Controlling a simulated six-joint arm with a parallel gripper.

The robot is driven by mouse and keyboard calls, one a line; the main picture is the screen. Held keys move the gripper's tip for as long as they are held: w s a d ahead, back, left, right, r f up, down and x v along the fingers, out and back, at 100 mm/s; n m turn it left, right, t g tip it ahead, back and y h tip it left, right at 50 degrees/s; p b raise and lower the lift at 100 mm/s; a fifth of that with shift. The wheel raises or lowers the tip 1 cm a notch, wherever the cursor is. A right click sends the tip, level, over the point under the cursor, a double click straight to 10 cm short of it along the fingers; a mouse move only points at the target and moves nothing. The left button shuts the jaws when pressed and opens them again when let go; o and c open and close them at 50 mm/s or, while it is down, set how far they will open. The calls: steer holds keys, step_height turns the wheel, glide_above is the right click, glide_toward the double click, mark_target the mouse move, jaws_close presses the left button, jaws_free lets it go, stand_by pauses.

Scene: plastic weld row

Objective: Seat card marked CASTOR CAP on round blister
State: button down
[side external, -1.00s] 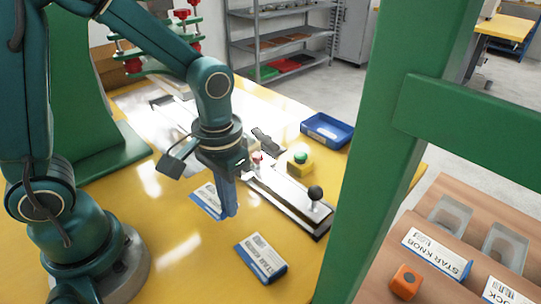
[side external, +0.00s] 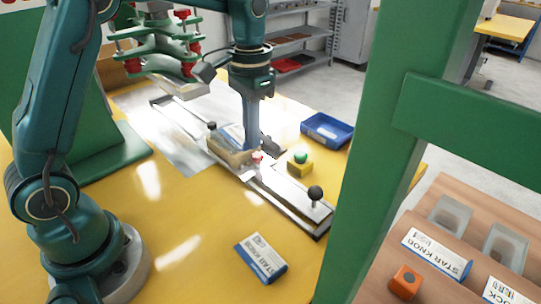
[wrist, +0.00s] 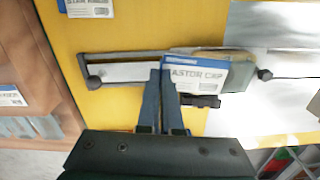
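The CASTOR CAP card (wrist: 198,75) is white with a blue edge; its first letter is hidden behind a finger in the wrist view. A pale translucent piece (wrist: 238,63), apparently the blister holder, lies beneath and beside the card. The round shape is mostly hidden, and I cannot tell whether the card touches it.
The slide rail (side external: 290,198) has a black knob (side external: 315,192). A yellow button box (side external: 300,168) and blue bin (side external: 327,131) stand beside it. A STAR KNOB card (side external: 262,258) lies on the yellow table. The press head (side external: 160,55) stands behind; a green post (side external: 385,150) rises at right.

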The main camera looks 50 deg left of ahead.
steer(key=shift+n, duration=0.7)
steer(key=w+a, duration=0.1)
steer(key=a, duration=0.1)
steer(key=w+a, duration=0.1)
steer(key=a, duration=0.2)
steer(key=w+a, duration=0.2)
steer(key=shift+a, duration=0.15)
steer(key=shift+f, duration=2.25)
steer(key=shift+s+f, duration=0.1)
steer(key=shift+f, duration=0.5)
steer(key=c, duration=1)
jaws_free()
steer(key=c, duration=0.5)
steer(key=shift+o, duration=0.2)
